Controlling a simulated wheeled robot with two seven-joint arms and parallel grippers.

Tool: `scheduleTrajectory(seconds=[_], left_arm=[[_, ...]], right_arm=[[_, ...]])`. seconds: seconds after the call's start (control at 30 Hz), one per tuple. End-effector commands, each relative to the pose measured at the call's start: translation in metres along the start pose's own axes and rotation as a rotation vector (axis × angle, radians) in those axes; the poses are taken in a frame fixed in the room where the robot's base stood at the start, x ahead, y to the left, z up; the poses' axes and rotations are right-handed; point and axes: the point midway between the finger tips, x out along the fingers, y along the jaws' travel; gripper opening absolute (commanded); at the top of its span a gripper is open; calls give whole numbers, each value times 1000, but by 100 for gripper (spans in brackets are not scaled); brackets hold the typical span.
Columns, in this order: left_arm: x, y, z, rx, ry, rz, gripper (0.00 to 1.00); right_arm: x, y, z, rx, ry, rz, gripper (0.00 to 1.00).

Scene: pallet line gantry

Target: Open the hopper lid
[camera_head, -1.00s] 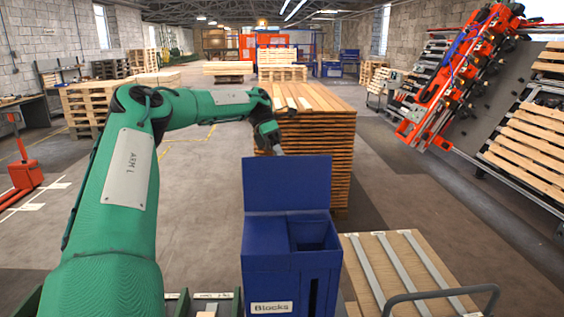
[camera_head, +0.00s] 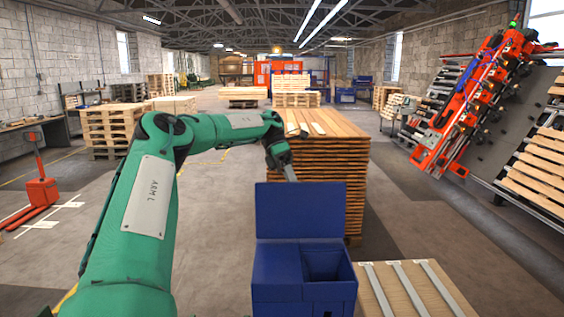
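The blue hopper (camera_head: 277,268) stands at the bottom centre. Its lid (camera_head: 300,210) is a flat blue panel standing upright along the hopper's back edge. The right part of the hopper top shows an open square hole; the left part is a flat blue surface. My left arm reaches in from the left, over and past the hopper. My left gripper (camera_head: 287,170) points down just behind the lid's top edge. The lid hides its lower end, so I cannot tell whether it is open or touching the lid. My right gripper is out of view.
A tall stack of wooden boards (camera_head: 345,190) stands behind the hopper. A wooden panel with metal strips (camera_head: 385,290) lies to its right. A red gantry frame (camera_head: 470,105) slants at the right. A red pallet truck (camera_head: 41,190) stands at the left. Floor between is open.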

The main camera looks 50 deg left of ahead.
Motion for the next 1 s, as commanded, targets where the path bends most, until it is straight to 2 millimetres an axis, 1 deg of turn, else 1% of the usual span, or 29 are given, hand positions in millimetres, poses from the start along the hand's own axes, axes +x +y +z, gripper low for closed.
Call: scheduleTrajectory(seconds=[0.03, 0.23, 0.5, 0.53, 0.6, 1.0], left_arm=[[-6, 2, -1, -1, -1, 3, 36], [-33, 1, 0, -1, -1, 3, 36], [-64, 0, 0, -1, 0, 3, 36], [-70, -4, 2, -2, 1, 1, 36], [-75, -5, 2, -3, 1, -1, 36], [-98, -4, 1, -3, 2, 0, 36]], right_arm=[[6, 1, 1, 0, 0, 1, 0], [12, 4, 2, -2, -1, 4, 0], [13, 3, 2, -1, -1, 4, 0], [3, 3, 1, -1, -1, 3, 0], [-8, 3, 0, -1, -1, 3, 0], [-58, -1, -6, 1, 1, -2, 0]])
